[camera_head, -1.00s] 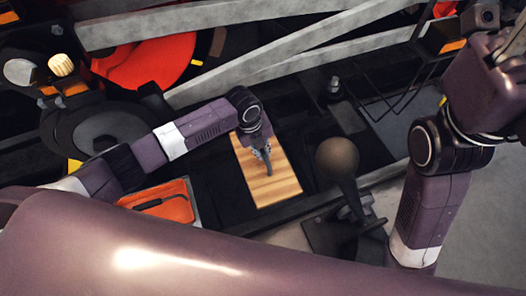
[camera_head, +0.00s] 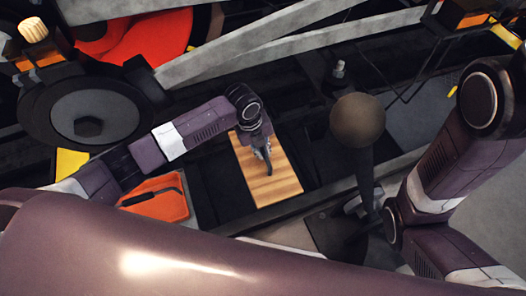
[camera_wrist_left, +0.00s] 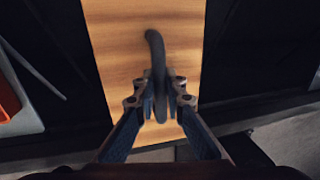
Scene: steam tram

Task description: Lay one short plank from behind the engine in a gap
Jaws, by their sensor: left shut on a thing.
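A short light-wood plank (camera_head: 272,184) lies lengthwise away from me, between dark recessed areas in the floor. It also fills the middle of the left wrist view (camera_wrist_left: 105,45). A dark curved handle (camera_wrist_left: 154,48) stands on its top face. My left gripper (camera_wrist_left: 160,88) is shut on this handle, with a finger on each side; in the head view the gripper (camera_head: 260,148) is over the plank's upper middle. I cannot tell if the plank rests on its supports or hangs just above them. My right gripper is not in view; only its arm shows.
A lever with a round brown knob (camera_head: 358,121) stands right of the plank, near my right arm. An orange tray (camera_head: 158,198) with a dark item lies to the left. Dark recesses (camera_head: 222,184) flank the plank. Grey beams (camera_head: 290,45) cross behind.

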